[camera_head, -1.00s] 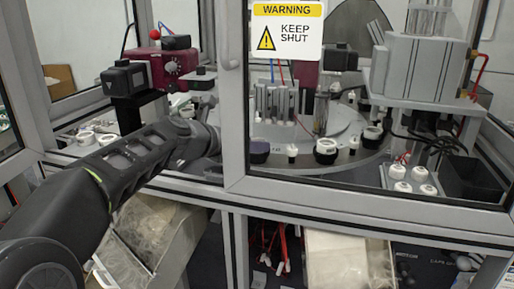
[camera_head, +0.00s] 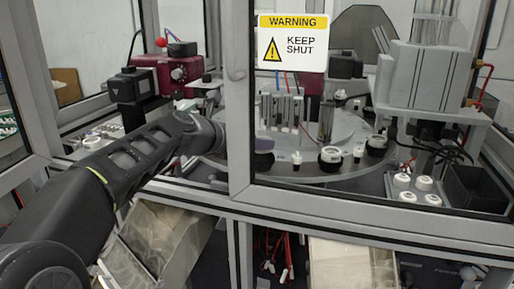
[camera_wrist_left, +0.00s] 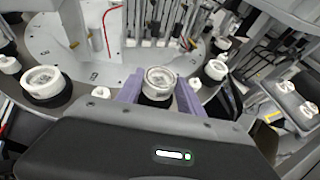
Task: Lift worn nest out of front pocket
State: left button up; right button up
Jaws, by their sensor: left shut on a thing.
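My left arm reaches in from the left through the cell's opening in the head view, and its gripper is largely hidden behind the upright door post. In the left wrist view, the purple fingers of my left gripper (camera_wrist_left: 158,92) are shut on a round white-topped nest (camera_wrist_left: 159,79) with a dark lower part. The nest sits between the fingers at the front of the grey rotary table (camera_wrist_left: 88,72). I cannot tell whether its base is clear of its pocket. My right gripper is not in view.
Other white-topped nests stand on the table, one at the left (camera_wrist_left: 43,82) and one at the right (camera_wrist_left: 215,70) in the wrist view. The door post (camera_head: 238,110) and window with a warning sign (camera_head: 293,42) stand close to my arm.

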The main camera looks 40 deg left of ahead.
pick_arm(q)
notch_tip(320, 180, up, 7)
jog(key=shift+r+p, duration=0.1)
jog(key=shift+p, duration=0.7)
jog(key=shift+r, duration=0.1)
